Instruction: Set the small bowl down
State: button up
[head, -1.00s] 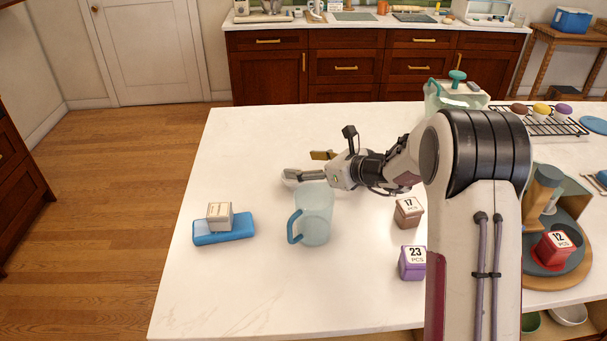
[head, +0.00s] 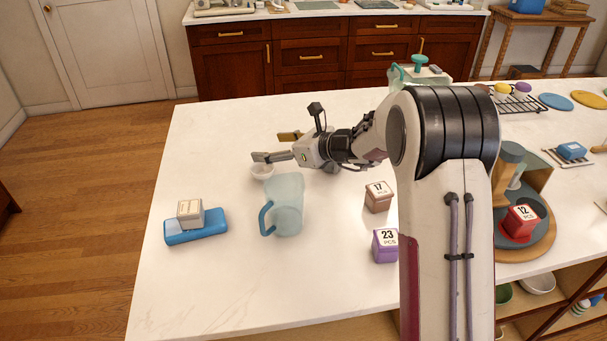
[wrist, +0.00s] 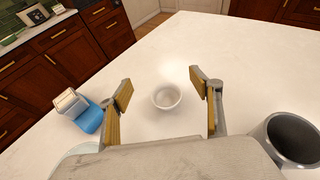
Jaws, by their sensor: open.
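The small white bowl (head: 262,172) stands upright on the white countertop, just behind and left of the translucent blue pitcher (head: 287,207). My gripper (head: 273,147) is above the bowl, its fingers spread wide and apart from it. In the wrist view the bowl (wrist: 166,96) sits on the counter, centred between and beyond the two open fingers (wrist: 160,92). Nothing is held. The bowl's inside looks empty.
A blue case (head: 196,228) with a beige box (head: 190,213) on it lies left of the pitcher. Brown (head: 379,197) and purple (head: 385,245) boxes stand to the right. A dark grey cup (wrist: 290,139) is close right in the wrist view. The counter beyond the bowl is clear.

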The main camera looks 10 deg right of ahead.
jog(key=s+a+r+n+g+h, duration=0.1)
jog(key=s+r+n, duration=0.2)
jog(key=s+n, duration=0.35)
jog(key=s+a+r+n+g, duration=0.1)
jog(key=s+r+n+g, duration=0.15)
jog(key=s, duration=0.65)
jog(key=s+a+r+n+g+h, duration=0.1)
jog(key=s+r+n, duration=0.35)
jog(key=s, duration=0.35)
jog(key=s+d+f+n+h, duration=0.1)
jog(key=s+d+n, duration=0.3)
jog(key=s, duration=0.4)
jog(key=s+d+f+n+h, duration=0.1)
jog(key=s+d+n+h, duration=0.3)
jog(key=s, duration=0.4)
jog(key=s+d+f+n+h, duration=0.1)
jog(key=s+d+n+h, duration=0.1)
jog(key=s+d+n, duration=0.3)
jog(key=s, duration=0.3)
jog(key=shift+d+f+h, duration=0.15)
jog(key=shift+d+h, duration=0.15)
jog(key=shift+d, duration=0.05)
